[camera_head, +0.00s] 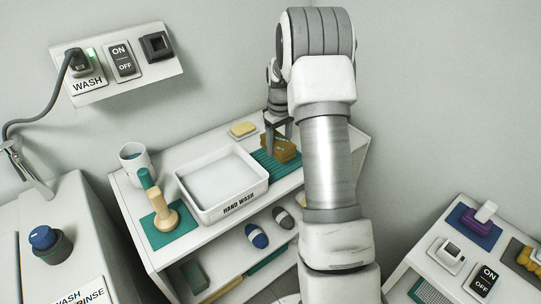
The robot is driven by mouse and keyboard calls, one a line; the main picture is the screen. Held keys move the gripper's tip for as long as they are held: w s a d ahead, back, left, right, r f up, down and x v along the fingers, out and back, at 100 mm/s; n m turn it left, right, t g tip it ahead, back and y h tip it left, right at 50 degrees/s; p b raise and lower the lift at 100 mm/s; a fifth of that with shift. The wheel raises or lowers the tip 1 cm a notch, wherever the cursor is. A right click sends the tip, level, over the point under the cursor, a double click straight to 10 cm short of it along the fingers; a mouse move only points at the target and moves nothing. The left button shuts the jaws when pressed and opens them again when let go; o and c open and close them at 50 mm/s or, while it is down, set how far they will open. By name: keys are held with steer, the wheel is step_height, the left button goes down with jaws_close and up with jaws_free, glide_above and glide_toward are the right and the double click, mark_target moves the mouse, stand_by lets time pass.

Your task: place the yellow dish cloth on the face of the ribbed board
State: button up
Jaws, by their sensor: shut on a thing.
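The mustard-yellow dish cloth (284,148) is at the back right of the white shelf unit's top. My gripper (275,139) reaches down to it from above and is shut on it. The cloth looks bunched and slightly tilted. The teal ribbed board (269,168) lies under and in front of the cloth, to the right of the wash basin. The cloth appears over the board's face; I cannot tell whether it touches. My arm hides the board's right part.
A white basin (236,202) labelled HAND WASH stands left of the board. A pale yellow block (243,129) lies behind it. A white mug (134,162) and a wooden-and-teal tool (163,211) on a teal mat stand left. Another counter (407,273) is at right.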

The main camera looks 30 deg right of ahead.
mark_target(270, 163)
steer(key=shift+w+a+f, duration=0.9)
steer(key=shift+w+a, duration=0.05)
steer(key=shift+w, duration=0.15)
steer(key=shift+f, duration=1.95)
steer(key=shift+f, duration=0.15)
steer(key=o, duration=1.5)
steer(key=shift+o, duration=0.2)
